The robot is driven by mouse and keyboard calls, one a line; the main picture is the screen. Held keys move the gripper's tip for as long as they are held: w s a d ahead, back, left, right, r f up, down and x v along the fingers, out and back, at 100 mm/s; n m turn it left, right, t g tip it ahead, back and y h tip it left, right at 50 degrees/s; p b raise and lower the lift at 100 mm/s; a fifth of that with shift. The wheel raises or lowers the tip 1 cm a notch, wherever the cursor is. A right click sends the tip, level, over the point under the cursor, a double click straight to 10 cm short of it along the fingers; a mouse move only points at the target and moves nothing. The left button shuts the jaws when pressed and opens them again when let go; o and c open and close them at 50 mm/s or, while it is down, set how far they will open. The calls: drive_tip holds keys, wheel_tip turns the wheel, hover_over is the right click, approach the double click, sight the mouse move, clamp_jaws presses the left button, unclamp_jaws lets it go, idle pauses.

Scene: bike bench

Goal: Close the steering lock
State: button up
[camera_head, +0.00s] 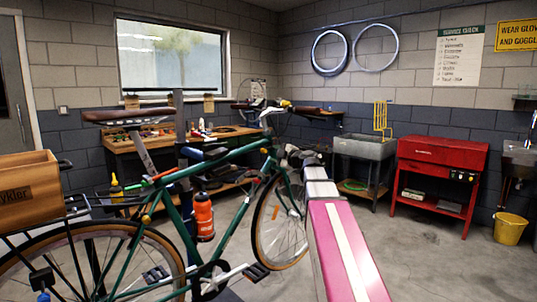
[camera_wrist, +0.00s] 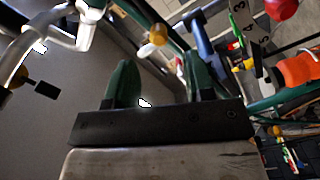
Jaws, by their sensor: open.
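A green bike (camera_head: 236,152) stands on the left and middle of the head view, with its front end near my gripper (camera_head: 294,153). In the wrist view my gripper (camera_wrist: 160,84) has its two dark green fingers well apart, with nothing between them. A round amber knob (camera_wrist: 158,34) shows just beyond the fingers, beside a green tube. I cannot clearly pick out the steering lock; it is too small or hidden behind my gripper and arm. No contact between my fingers and the bike shows.
An orange bottle (camera_head: 204,217) sits on the bike frame, and a wooden crate (camera_head: 28,188) is at its rear. Behind are a workbench (camera_head: 150,142), a grey sink (camera_head: 366,147) and a red tool cart (camera_head: 440,150). The floor right of my arm is clear.

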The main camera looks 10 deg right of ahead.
drive_tip(key=shift+v, duration=2.1)
drive_tip(key=s+a+f+m+g+h, duration=0.1)
drive_tip(key=s+a+f+m+g, duration=0.15)
drive_tip(key=f, duration=0.65)
drive_tip(key=s+a+f+m+g+h, duration=0.2)
drive_tip(key=s+f+m+g, duration=0.15)
drive_tip(key=f, duration=0.65)
drive_tip(key=s+a+f+m+g+h, duration=0.1)
drive_tip(key=s+a+f+m+g, duration=0.15)
drive_tip(key=f, duration=0.65)
drive_tip(key=s+d+f+m+g+h, duration=0.3)
drive_tip(key=s+f+m+g+h, duration=0.3)
drive_tip(key=s+f+m, duration=0.5)
drive_tip(key=s+f, duration=0.5)
drive_tip(key=f, duration=0.4)
drive_tip(key=shift+s+d+h, duration=0.15)
drive_tip(key=shift+s+h, duration=0.1)
drive_tip(key=shift+h, duration=0.05)
drive_tip(key=shift+m, duration=0.25)
